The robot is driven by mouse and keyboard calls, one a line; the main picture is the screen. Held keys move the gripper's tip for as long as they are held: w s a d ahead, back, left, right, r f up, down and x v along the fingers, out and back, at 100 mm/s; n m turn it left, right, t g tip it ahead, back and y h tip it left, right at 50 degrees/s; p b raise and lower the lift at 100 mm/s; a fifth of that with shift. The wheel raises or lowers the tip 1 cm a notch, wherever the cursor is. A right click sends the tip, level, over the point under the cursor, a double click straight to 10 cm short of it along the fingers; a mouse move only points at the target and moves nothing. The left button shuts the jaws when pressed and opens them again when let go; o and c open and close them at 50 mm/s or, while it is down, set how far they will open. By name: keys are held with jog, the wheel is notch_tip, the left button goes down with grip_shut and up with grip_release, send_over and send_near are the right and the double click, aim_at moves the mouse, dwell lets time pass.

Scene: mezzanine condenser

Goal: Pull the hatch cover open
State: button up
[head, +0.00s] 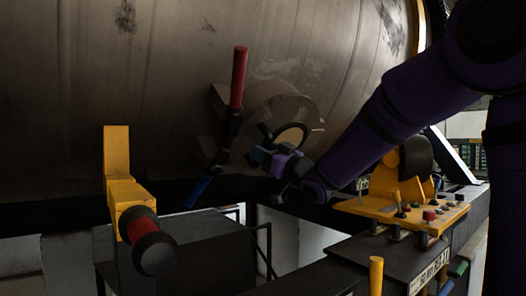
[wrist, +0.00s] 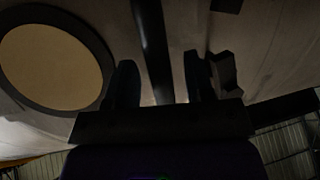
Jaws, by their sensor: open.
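The round, tan-grey hatch cover (head: 290,104) is on the side of the big metal tank. A dark curved handle (head: 302,128) shows in front of it. My gripper (head: 262,158) is at the lower part of the cover, partly hiding it. In the wrist view my gripper (wrist: 160,78) is open, with one dark finger on each side of a dark bar (wrist: 151,40). The bar runs between the fingers; I cannot tell whether they touch it. A tan disc with a dark rim (wrist: 50,58) is at the left there.
A red-ended lever (head: 238,78) and a blue-ended one (head: 198,192) are left of the cover. A yellow post with a red-banded knob (head: 120,190) stands at the left. A yellow control panel (head: 400,208) is at the right, below my arm. A dark box (head: 170,250) stands below the tank.

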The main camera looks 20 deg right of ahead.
jog(key=shift+w+a+r, duration=0.25)
jog(key=shift+w, duration=0.2)
grip_shut()
jog(key=shift+f, duration=0.1)
